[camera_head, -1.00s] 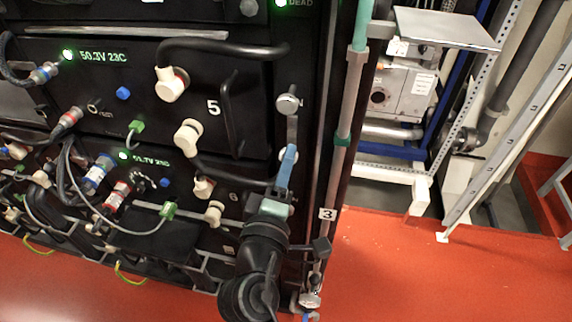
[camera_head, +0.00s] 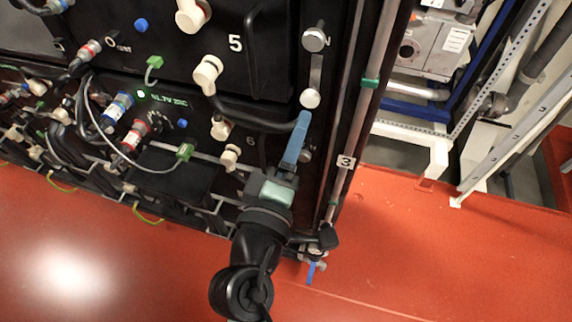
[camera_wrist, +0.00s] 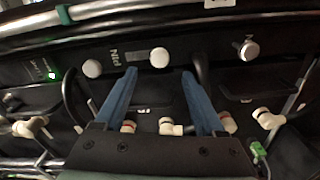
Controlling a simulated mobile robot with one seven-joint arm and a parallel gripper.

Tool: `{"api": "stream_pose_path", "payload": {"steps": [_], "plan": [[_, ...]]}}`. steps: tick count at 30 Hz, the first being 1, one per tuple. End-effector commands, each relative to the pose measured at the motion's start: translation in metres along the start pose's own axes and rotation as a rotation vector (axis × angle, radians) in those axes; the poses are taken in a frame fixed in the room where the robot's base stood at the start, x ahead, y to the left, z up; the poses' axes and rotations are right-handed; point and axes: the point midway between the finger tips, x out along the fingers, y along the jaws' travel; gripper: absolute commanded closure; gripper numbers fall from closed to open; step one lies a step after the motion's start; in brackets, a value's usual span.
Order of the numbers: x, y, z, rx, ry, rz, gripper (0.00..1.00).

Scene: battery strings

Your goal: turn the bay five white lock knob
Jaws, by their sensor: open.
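Bay five is the black panel marked 5 (camera_head: 235,43) in the head view. At its right edge are an upper round silver knob (camera_head: 314,39) and a lower round white knob (camera_head: 311,98), joined by a grey strip. My gripper (camera_head: 304,118) is just below the white knob, its blue fingers pointing up at the rack. In the wrist view my gripper (camera_wrist: 159,73) is open, with nothing between the fingers. A white knob (camera_wrist: 159,57) lies beyond the gap, with another (camera_wrist: 92,68) to its left. I cannot tell whether either fingertip touches anything.
White elbow connectors (camera_head: 207,74) and a black cable loop sit left of my gripper. A vertical pipe with green clamps (camera_head: 370,83) runs along the rack's right edge. A silver knob (camera_wrist: 249,50) is at right in the wrist view. Red floor (camera_head: 430,240) is clear at right.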

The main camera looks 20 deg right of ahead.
Motion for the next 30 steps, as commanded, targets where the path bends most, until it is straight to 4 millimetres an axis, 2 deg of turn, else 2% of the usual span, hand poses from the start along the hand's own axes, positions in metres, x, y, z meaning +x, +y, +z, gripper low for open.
{"api": "stream_pose_path", "payload": {"steps": [3, 10, 15, 30], "plan": [[-0.026, -0.003, 0.000, -0.001, 0.003, -0.003, 0.28], [-0.055, -0.001, 0.000, 0.000, 0.001, -0.001, 0.28], [-0.060, 0.000, 0.000, 0.001, -0.001, -0.001, 0.28], [-0.058, 0.004, -0.002, 0.012, 0.003, 0.002, 0.28]]}}
